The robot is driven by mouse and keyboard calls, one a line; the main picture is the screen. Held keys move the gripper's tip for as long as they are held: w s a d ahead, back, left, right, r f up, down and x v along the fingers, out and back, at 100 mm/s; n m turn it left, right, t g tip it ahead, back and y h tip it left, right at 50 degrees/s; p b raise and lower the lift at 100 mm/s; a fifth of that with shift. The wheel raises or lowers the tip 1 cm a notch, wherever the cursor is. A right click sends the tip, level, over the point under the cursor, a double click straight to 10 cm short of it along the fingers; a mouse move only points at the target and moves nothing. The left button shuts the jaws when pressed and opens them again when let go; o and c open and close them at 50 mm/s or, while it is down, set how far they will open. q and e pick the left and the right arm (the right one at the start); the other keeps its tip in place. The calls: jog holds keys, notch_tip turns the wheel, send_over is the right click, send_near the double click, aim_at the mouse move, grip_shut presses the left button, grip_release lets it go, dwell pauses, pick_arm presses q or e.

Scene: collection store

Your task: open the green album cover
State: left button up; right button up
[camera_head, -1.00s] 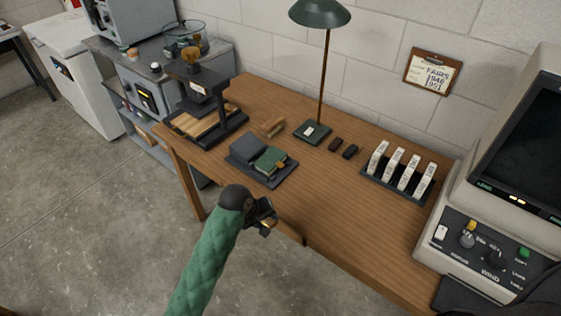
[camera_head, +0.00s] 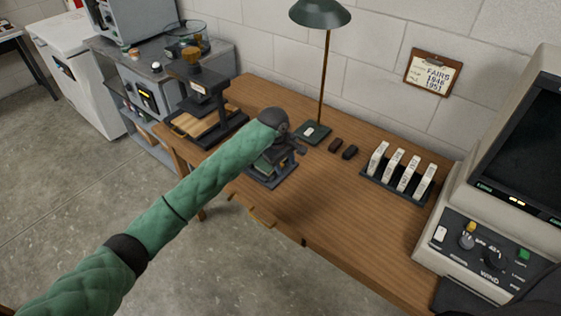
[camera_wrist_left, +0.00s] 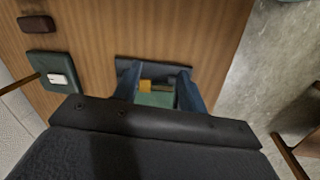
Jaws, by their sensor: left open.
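The green album (camera_head: 268,159) lies on a dark tray (camera_head: 262,182) on the wooden table, mostly hidden behind my left arm and gripper in the head view. In the left wrist view a green cover (camera_wrist_left: 155,99) with a yellowish tab (camera_wrist_left: 158,85) shows between my fingers, on the dark tray (camera_wrist_left: 128,64). My left gripper (camera_head: 291,150) is above the album; in the wrist view its two fingers (camera_wrist_left: 158,90) are apart with nothing held between them. Whether they touch the cover cannot be told. My right gripper is not in view.
A press (camera_head: 203,95) stands to the left. A rack of white holders (camera_head: 398,178) and a reader machine (camera_head: 490,235) are at the right. The front middle table is clear.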

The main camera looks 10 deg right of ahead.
pick_arm(q)
jog(key=w+r, duration=0.1)
jog(key=w+r+n+y, duration=0.1)
jog(key=w, duration=0.1)
jog(key=w+n, duration=0.1)
jog(key=w, duration=0.1)
jog(key=shift+w+a+r, duration=0.2)
jog(key=shift+a+r, duration=0.1)
jog(key=shift+r, duration=0.1)
jog(key=shift+f, duration=0.35)
jog(key=shift+w+d+f+p, duration=0.15)
jog(key=shift+f+p, duration=0.45)
jog(key=shift+f, duration=1.1)
jog(key=shift+w+d+f+p, duration=0.15)
jog(key=shift+f+p, duration=0.4)
jog(key=shift+f, duration=1.15)
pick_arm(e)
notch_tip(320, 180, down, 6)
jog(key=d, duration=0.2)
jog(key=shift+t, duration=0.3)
pick_arm(q)
jog(key=shift+s, duration=0.1)
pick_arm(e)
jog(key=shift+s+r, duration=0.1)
pick_arm(q)
grip_shut()
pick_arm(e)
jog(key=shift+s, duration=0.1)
